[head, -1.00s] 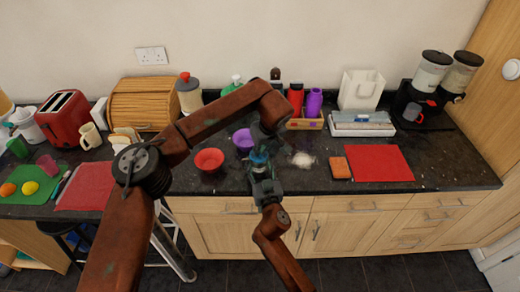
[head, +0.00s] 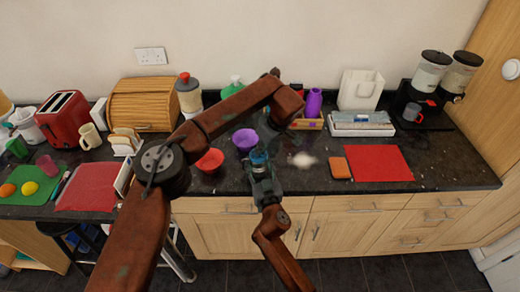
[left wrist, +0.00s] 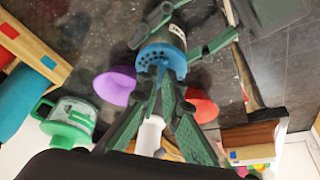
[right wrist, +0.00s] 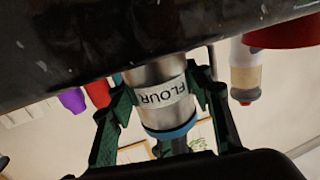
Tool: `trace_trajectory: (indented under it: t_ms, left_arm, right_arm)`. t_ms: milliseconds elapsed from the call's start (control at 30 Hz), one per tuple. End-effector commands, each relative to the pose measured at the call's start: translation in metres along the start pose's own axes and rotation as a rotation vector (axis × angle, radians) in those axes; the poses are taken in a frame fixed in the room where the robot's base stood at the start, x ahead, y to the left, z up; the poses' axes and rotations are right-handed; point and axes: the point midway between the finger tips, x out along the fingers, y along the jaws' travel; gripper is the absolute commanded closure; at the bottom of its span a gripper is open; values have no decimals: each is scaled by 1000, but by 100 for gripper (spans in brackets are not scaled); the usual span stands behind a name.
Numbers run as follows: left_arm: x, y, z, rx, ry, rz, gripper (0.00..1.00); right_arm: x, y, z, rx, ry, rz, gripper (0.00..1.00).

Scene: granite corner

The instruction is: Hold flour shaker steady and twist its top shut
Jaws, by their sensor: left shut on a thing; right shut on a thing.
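The flour shaker (head: 259,157) is held above the counter near its front edge. Its steel body with the FLOUR label (right wrist: 160,93) and blue rim shows in the right wrist view. My right gripper (right wrist: 163,85) is shut around the body from the front. In the left wrist view the blue top (left wrist: 172,58) is dotted with holes. My left gripper (left wrist: 160,80) is shut on a thin blue tab on this top. In the head view the left gripper's tips are mostly hidden behind my arm and the shaker.
A red bowl (head: 209,161) and a purple bowl (head: 245,140) stand close by on the left. A wooden rack (head: 306,124) with bottles is behind.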

Motion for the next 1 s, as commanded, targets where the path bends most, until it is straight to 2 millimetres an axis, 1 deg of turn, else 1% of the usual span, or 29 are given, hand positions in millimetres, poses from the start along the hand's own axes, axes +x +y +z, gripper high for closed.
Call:
trace_trajectory:
  t_ms: [200, 500, 700, 1000]
  left_arm:
    - [-1, 3, 0, -168, 1, -68, 100]
    - [0, 5, -1, -333, 2, -137, 100]
    - [0, 5, -1, -388, 2, -159, 100]
    - [0, 5, -1, -407, 2, -166, 100]
  right_arm:
    - [0, 0, 0, 0, -1, 0, 83]
    - [0, 0, 0, -1, -1, 0, 83]
    - [0, 0, 0, -1, 0, -1, 83]
    - [0, -1, 0, -1, 0, -1, 83]
